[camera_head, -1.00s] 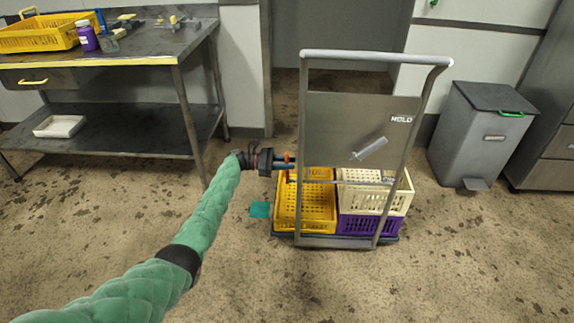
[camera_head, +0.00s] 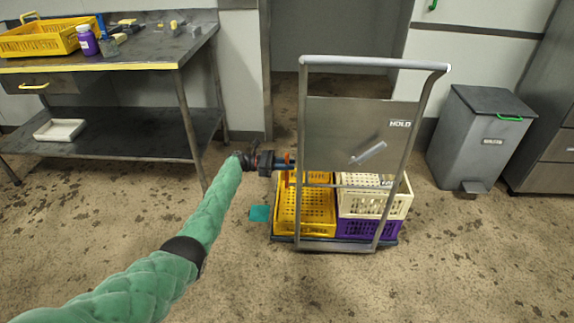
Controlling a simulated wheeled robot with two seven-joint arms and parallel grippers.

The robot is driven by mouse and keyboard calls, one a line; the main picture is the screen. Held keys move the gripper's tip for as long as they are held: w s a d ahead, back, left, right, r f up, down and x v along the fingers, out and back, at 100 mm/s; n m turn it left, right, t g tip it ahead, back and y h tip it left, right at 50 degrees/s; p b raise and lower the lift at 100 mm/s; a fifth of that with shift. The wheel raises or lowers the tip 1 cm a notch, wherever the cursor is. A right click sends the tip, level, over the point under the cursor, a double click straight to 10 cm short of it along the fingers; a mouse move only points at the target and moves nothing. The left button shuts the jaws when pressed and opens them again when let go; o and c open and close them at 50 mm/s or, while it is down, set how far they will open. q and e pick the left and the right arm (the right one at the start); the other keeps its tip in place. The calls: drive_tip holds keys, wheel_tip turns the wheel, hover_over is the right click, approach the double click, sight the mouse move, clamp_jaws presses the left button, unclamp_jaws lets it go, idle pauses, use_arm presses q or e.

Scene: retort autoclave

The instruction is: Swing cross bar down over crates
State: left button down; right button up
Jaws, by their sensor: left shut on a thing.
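The cart (camera_head: 375,60) stands in the middle with a tall grey tube frame and a metal panel marked HOLD. Yellow crates (camera_head: 305,215) sit on its left side. A cream crate (camera_head: 372,200) rests on a purple crate (camera_head: 355,229) on its right side. My left gripper (camera_head: 282,162) is at the cart's left upright, just above the yellow crates. It is shut on a small orange part (camera_head: 290,158), which I take to be the cross bar's end. Most of the cross bar is hidden behind the panel and frame. My right gripper is not in view.
A steel workbench (camera_head: 150,60) with a yellow basket (camera_head: 40,40) and a purple bottle (camera_head: 87,40) stands at the left. A grey bin (camera_head: 480,135) stands at the right. A teal floor mark (camera_head: 259,213) lies beside the cart. The floor in front is clear.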

use_arm(q)
drive_tip(key=c, duration=1.2)
unclamp_jaws()
drive_tip(key=shift+w+a+f, duration=0.1)
drive_tip(key=shift+c, duration=0.2)
drive_tip(key=a, duration=0.7)
drive_tip(key=shift+a, duration=0.35)
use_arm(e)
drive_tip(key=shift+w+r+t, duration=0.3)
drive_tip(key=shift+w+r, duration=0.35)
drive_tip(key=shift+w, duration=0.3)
